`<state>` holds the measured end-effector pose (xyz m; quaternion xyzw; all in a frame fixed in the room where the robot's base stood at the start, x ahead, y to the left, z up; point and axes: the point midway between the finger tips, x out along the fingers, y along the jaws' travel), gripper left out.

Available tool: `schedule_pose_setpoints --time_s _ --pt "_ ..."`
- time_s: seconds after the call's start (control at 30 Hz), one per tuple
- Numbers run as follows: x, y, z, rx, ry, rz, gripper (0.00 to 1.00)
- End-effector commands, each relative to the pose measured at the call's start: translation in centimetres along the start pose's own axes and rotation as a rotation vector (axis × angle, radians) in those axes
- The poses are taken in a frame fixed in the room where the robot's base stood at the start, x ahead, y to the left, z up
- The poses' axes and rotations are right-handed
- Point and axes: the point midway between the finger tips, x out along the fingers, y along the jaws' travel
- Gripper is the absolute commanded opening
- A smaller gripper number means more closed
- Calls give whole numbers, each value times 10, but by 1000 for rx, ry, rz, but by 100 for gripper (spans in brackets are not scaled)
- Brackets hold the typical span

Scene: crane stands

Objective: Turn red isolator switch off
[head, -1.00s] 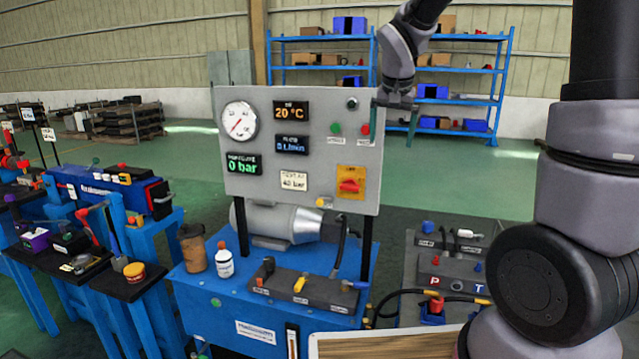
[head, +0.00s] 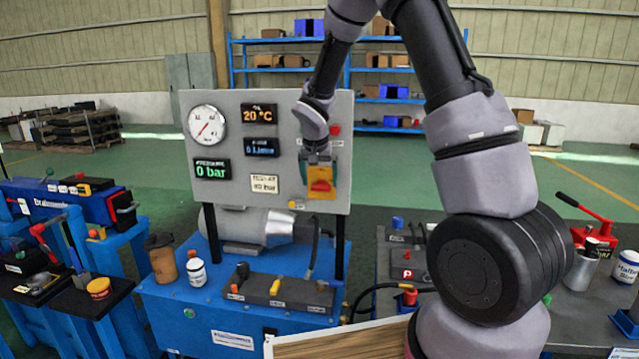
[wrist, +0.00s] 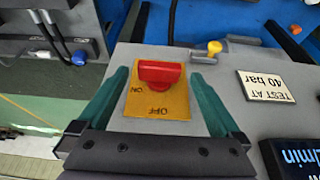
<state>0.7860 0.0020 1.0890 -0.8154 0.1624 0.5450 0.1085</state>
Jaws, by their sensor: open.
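The red isolator switch (head: 320,185) sits on a yellow plate (head: 329,172) at the lower right of the grey panel (head: 225,110). In the wrist view the red knob (wrist: 161,74) lies crosswise on its yellow plate (wrist: 158,105), which is marked ON and OFF and appears upside down. The knob's end points toward the ON side. My gripper (head: 318,160) is in front of the plate in the head view. In the wrist view its green fingers (wrist: 158,88) are open, one on each side of the plate, with the knob between them and no visible contact.
A "TEST AT 40 bar" label (wrist: 266,86) and displays are beside the switch. A small yellow valve handle (wrist: 214,47) is at the panel's lower edge. Below stands a blue bench (head: 200,312) with bottles and a dark valve block (head: 275,290).

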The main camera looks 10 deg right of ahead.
Motion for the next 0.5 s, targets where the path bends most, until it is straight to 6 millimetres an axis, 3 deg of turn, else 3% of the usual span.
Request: schedule_pose_setpoints --time_s 0.13,0.43,0.47,0.5 --pt "12 0 0 -1 0 1 100" --pt "14 0 0 -1 1 -1 100" --pt "14 0 0 0 1 -1 96" --pt "14 0 0 0 1 -1 81"
